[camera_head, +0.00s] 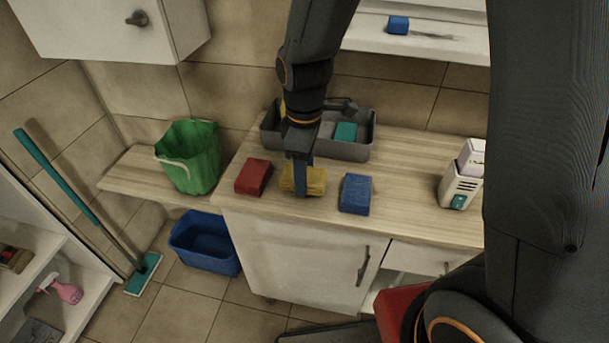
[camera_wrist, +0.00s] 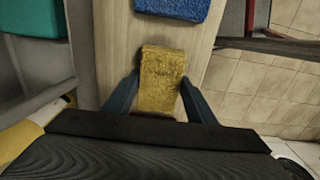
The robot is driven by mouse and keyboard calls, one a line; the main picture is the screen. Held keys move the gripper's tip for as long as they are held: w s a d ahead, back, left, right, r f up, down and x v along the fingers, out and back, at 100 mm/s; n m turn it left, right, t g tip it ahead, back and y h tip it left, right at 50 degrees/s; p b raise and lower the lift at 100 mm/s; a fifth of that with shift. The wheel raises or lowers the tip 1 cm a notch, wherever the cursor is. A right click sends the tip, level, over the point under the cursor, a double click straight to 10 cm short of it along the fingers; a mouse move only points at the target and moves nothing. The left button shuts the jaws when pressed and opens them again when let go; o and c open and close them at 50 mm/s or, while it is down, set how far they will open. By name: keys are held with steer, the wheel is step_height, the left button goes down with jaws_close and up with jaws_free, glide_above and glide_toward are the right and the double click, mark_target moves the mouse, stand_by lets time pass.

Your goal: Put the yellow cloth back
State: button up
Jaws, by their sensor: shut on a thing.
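The yellow cloth (camera_head: 314,182) is a folded block on the wooden counter, between a red cloth (camera_head: 253,177) and a blue cloth (camera_head: 356,194). My gripper (camera_head: 300,190) reaches down from above and is shut on the yellow cloth. In the wrist view the yellow cloth (camera_wrist: 162,82) sits between the two fingers of my gripper (camera_wrist: 161,95), one finger at each side. I cannot tell whether the cloth touches the counter or is slightly lifted.
Behind is a grey basin (camera_head: 357,152) with a teal block (camera_head: 345,132) inside and something yellow partly hidden by my arm. A blue block (camera_head: 398,25) lies on the shelf above.

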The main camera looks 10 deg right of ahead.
steer(key=shift+f, duration=0.8)
steer(key=shift+f, duration=0.1)
steer(key=o, duration=1)
step_height(320, 180, up, 11)
steer(key=shift+r+b, duration=0.1)
steer(key=shift+b, duration=0.65)
steer(key=s+d+f+m, duration=0.2)
steer(key=d+m, duration=0.2)
steer(key=s+d+f+m, duration=0.2)
steer(key=s+d+m, duration=0.1)
steer(key=d+m, duration=0.1)
steer(key=s+d+f+m, duration=0.2)
steer(key=d+m, duration=0.2)
steer(key=m, duration=0.2)
steer(key=shift+s+d+t, duration=0.3)
steer(key=shift+d+t, duration=0.05)
steer(key=shift+t, duration=0.05)
